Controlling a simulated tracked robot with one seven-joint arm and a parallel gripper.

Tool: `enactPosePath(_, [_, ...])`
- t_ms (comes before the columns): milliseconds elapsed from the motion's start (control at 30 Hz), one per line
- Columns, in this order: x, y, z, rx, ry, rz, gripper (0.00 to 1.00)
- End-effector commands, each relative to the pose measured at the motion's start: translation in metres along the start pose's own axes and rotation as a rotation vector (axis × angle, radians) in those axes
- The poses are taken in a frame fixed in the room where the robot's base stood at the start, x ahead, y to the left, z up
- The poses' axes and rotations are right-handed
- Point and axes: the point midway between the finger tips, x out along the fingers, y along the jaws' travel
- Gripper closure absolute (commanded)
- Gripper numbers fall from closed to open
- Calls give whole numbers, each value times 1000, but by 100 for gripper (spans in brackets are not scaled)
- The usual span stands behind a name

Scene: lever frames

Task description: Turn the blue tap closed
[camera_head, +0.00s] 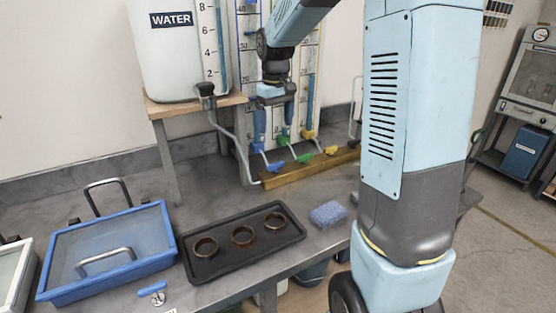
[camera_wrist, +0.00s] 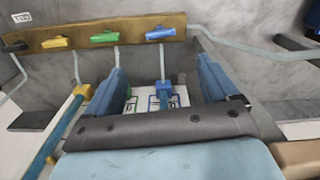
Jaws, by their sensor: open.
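The blue tap (camera_head: 276,166) is the leftmost of the coloured taps on a wooden bar (camera_head: 312,167) in the head view. In the wrist view the blue tap (camera_wrist: 160,34) is right of the green and yellow ones, its handle lying roughly along the bar. My gripper (camera_head: 274,131) hangs above and behind the bar, before the gauge panel, fingers down. In the wrist view my gripper (camera_wrist: 160,66) has its fingers wide apart with nothing held; the blue tap lies beyond the fingertips, not between them. A blue fitting (camera_wrist: 164,88) shows between the fingers.
A green tap (camera_head: 304,158) and a yellow tap (camera_head: 331,150) sit close by on the bar. A white water tank (camera_head: 170,60) stands left on a wooden shelf. A black tray (camera_head: 225,262) with rings, a blue-framed box (camera_head: 150,232) and a sponge (camera_head: 327,214) lie in front.

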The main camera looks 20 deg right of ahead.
Motion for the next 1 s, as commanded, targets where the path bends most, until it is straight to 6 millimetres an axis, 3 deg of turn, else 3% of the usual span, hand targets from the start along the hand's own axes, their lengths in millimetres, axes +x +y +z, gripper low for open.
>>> enactPosePath(167, [20, 0, 1, 0, -4, -1, 13])
enactPosePath(700, [112, -2, 0, -1, -3, -1, 13])
enactPosePath(1000, [134, -2, 0, 0, -1, 0, 13])
